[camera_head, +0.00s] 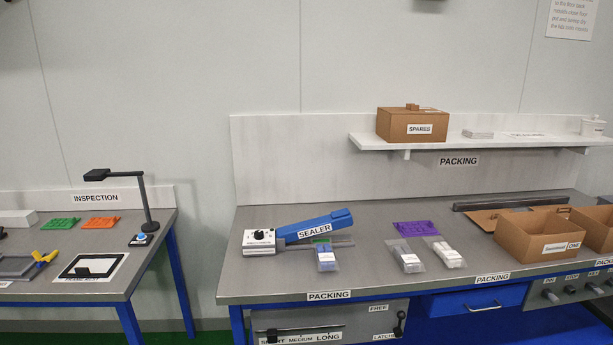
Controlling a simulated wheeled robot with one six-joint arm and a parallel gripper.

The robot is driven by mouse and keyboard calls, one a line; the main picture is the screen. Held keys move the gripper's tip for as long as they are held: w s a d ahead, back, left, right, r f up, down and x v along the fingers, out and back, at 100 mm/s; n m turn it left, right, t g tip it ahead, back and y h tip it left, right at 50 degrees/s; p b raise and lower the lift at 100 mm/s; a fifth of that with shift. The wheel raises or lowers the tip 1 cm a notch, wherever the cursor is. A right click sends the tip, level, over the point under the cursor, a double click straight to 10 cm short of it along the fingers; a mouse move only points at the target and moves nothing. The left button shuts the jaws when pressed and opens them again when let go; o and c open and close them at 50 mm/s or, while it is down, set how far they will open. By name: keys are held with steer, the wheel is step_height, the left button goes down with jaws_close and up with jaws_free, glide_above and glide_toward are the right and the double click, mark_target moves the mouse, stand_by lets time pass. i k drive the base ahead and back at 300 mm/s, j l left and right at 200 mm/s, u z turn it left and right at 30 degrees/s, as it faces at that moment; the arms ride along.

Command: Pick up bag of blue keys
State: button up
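Three clear bags lie on the grey top of the packing bench. The left bag (326,258) is in front of the sealer and shows blue and some green through the plastic. The middle bag (407,258) and the right bag (446,254) look mostly pale or white, and their contents are too small to tell. The left bag is the one that looks blue. My gripper is not in view.
A blue-handled sealer (314,227) stands close behind the left bag. A purple part (416,228) lies behind the other bags. An open carton (539,238) stands at right, and a shelf (470,142) runs above. The inspection table (140,257) is at left, across a gap.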

mark_target(327, 261)
steer(key=i+j, duration=0.45)
steer(key=i, duration=0.15)
steer(key=i+j+u, duration=0.1)
steer(key=i+j, duration=0.4)
steer(key=i, duration=0.1)
